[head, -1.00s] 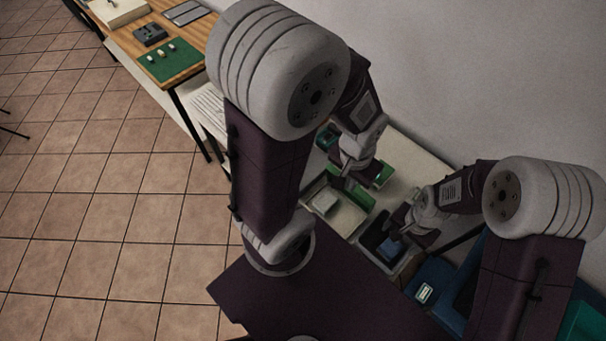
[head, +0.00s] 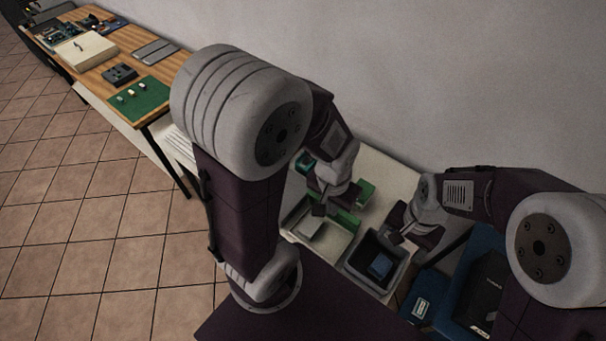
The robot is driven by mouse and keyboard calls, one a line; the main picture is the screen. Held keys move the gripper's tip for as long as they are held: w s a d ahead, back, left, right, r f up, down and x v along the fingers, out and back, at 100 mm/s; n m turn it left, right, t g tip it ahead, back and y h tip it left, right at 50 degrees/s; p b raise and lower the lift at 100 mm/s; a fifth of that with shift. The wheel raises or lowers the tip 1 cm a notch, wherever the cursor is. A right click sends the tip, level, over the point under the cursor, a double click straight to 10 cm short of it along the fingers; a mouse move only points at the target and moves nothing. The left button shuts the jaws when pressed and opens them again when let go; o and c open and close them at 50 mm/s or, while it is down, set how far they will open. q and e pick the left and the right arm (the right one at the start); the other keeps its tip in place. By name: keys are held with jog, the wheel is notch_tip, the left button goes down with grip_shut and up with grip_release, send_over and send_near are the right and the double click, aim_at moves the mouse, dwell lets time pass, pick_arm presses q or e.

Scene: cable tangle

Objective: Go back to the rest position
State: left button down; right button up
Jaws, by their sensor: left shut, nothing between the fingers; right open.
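My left gripper (head: 322,209) hangs over the white table, near a shallow tray (head: 297,229) and green items. It is shut and holds nothing. My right gripper (head: 397,238) is above the right side of a dark grey bin (head: 352,262). It is open, small in the picture and partly hidden by its own wrist. A blue object (head: 380,264) lies in the bin, apart from the gripper. A pale grey block (head: 310,224) lies in the tray.
Green pieces (head: 364,191) and a teal container (head: 303,163) stand near my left wrist. Blue crates (head: 424,300) stand at lower right. A wall runs behind. A wooden bench (head: 128,66) with a green mat (head: 139,100) stands at upper left. Tiled floor at left is clear.

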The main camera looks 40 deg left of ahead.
jog(key=w+d+f+m+t+b, duration=0.1)
jog(key=d+m+b, duration=0.15)
jog(key=d, duration=0.35)
jog(key=w+d+m+b, duration=0.2)
jog(key=d+b, duration=0.1)
jog(key=d, duration=0.3)
jog(key=s+d+f+n+b, duration=0.1)
jog(key=s+d+f+n, duration=0.1)
jog(key=s+d+n, duration=0.2)
jog(key=s+d, duration=0.1)
jog(key=s, duration=0.1)
jog(key=shift+s+d+n, duration=0.3)
jog(key=shift+d+n, duration=0.05)
jog(key=shift+d, duration=0.05)
jog(key=shift+s+d, duration=0.1)
jog(key=shift+s, duration=0.05)
